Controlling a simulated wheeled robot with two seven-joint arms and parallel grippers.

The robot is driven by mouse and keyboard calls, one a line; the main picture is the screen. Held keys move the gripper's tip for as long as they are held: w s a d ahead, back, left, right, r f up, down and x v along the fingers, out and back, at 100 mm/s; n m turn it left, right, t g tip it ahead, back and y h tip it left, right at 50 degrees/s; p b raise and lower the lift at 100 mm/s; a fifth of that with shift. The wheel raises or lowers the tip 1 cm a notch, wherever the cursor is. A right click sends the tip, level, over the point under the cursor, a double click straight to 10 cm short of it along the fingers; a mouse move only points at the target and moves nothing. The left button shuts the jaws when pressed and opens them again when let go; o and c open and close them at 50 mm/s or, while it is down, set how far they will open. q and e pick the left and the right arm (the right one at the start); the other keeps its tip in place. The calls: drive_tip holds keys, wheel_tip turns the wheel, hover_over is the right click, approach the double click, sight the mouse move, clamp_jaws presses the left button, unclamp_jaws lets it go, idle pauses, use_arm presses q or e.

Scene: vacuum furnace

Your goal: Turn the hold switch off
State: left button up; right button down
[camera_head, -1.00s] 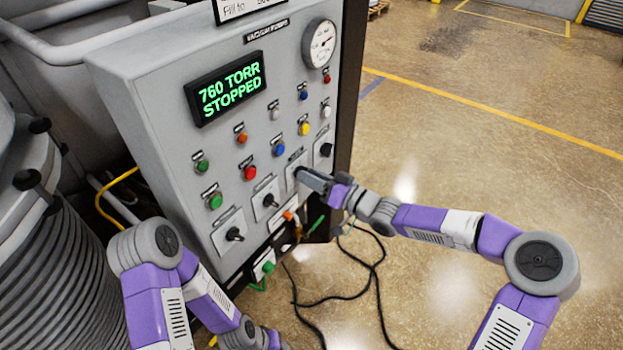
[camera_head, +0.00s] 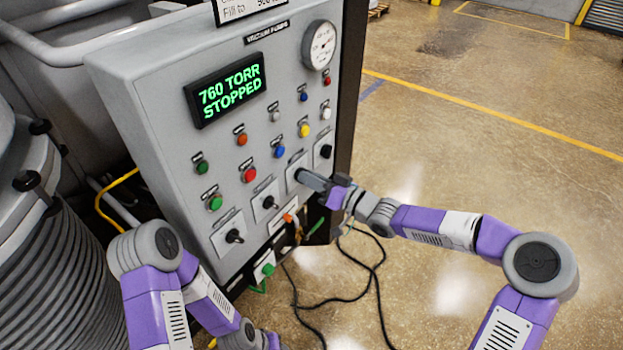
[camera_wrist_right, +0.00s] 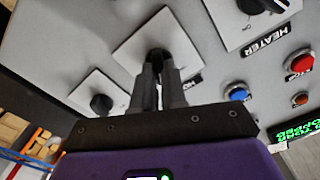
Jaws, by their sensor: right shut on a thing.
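The grey control panel (camera_head: 165,130) carries a row of black rotary switches on light square plates. My right gripper (camera_head: 303,176) is at the third switch from the left in the head view. In the right wrist view its two fingers (camera_wrist_right: 160,80) are shut on that switch's black knob (camera_wrist_right: 158,54), which shows between and above the fingertips. The knob's plate (camera_wrist_right: 130,55) is visible, but its label is mostly hidden by the gripper, so I cannot read its name. The neighbouring switch plate (camera_wrist_right: 235,30) has a HEATER label. My left gripper is out of view.
Another black switch (camera_head: 326,150) is close to the right of my gripper. Coloured buttons, such as a blue one (camera_head: 279,151), sit above the switches. A green display (camera_head: 228,88) reads 760 TORR STOPPED. Black cables (camera_head: 375,270) lie on the floor, which is open at right.

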drive_tip(key=n+b, duration=0.6)
drive_tip(key=n, duration=0.5)
drive_tip(key=shift+s+a+n, duration=0.1)
drive_tip(key=shift+s+n, duration=0.05)
drive_tip(key=shift+n, duration=0.15)
idle(0.5)
drive_tip(key=c, duration=1.2)
unclamp_jaws()
